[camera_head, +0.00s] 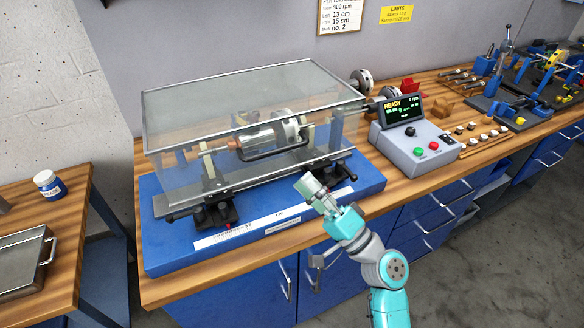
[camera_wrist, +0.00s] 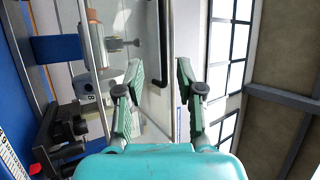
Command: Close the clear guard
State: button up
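The clear guard (camera_head: 225,100) is a see-through box with a metal-framed top, over the rotor (camera_head: 262,135) on the blue base. Its front panel reaches down near the bench rails, and I cannot tell whether it is fully seated. A black bar handle (camera_head: 275,152) is on its front. My gripper (camera_head: 312,188) is in front of the guard, low and right of the handle, apparently apart from it. In the wrist view my gripper (camera_wrist: 160,80) has its two green fingers spread with nothing between them. The dark handle (camera_wrist: 163,45) shows beyond the fingers.
A control box (camera_head: 412,145) with a screen reading READY stands right of the blue base (camera_head: 200,250). Small parts and tools fill the bench farther right. A side table at left holds a jar (camera_head: 49,184) and a metal tray (camera_head: 50,237).

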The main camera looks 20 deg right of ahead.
jog(key=shift+v, duration=1.45)
jog(key=s+a+f+g+h, duration=0.25)
jog(key=s+f+h, duration=0.35)
jog(key=f, duration=0.4)
jog(key=s+a+f+g+h, duration=0.1)
jog(key=s+f+g+h, duration=0.2)
jog(key=s+f, duration=0.65)
jog(key=s+a+r+n+g+h, duration=0.1)
jog(key=s+r+n, duration=0.1)
jog(key=s+n, duration=0.8)
jog(key=s, duration=0.8)
jog(key=shift+h, duration=0.3)
jog(key=shift+r, duration=0.15)
